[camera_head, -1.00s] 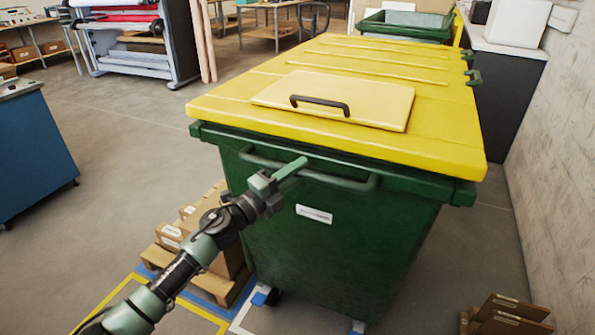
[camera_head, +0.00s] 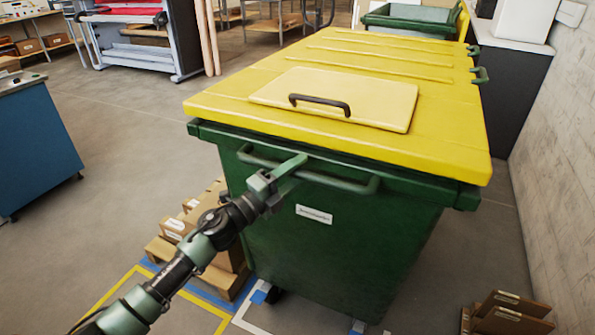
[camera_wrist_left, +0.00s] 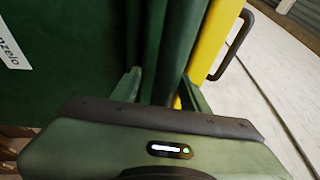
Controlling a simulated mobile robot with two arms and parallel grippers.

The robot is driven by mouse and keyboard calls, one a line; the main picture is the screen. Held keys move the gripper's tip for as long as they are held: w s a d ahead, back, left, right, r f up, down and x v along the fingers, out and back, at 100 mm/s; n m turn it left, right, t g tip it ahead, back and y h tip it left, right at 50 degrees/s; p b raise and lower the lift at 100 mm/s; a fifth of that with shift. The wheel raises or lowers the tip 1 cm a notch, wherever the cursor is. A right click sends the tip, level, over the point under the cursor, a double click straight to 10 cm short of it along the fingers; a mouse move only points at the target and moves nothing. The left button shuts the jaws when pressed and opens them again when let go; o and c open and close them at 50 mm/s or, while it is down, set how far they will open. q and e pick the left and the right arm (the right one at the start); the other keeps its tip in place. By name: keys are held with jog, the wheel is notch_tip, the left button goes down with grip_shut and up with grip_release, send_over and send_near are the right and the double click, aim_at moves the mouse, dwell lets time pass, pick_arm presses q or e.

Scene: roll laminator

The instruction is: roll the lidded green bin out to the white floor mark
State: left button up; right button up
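The green bin (camera_head: 330,250) with its yellow lid (camera_head: 400,65) fills the middle of the head view, lid closed. A green handle bar (camera_head: 340,183) runs along its front under the rim. My left gripper (camera_head: 288,168) is at the left part of this bar. In the left wrist view the left gripper's fingers (camera_wrist_left: 163,88) stand apart, with a dark green bar (camera_wrist_left: 180,40) between them; a sliver of yellow shows beside one finger. Firm contact is not visible. A white floor mark (camera_head: 240,322) shows partly at the bin's lower left. My right gripper is not in view.
A pallet with cartons (camera_head: 205,262) stands close at the bin's left, inside yellow tape (camera_head: 125,283). Small boxes (camera_head: 510,312) lie at the lower right. A wall (camera_head: 560,150) runs along the right. Open floor (camera_head: 130,150) lies left of the bin, near a blue cabinet (camera_head: 35,150).

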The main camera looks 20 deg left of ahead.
pick_arm(q)
jog(key=b+v, duration=0.2)
jog(key=v, duration=0.5)
jog(key=shift+s+a, duration=0.15)
jog(key=shift+s, duration=0.2)
jog(key=shift+f, duration=0.1)
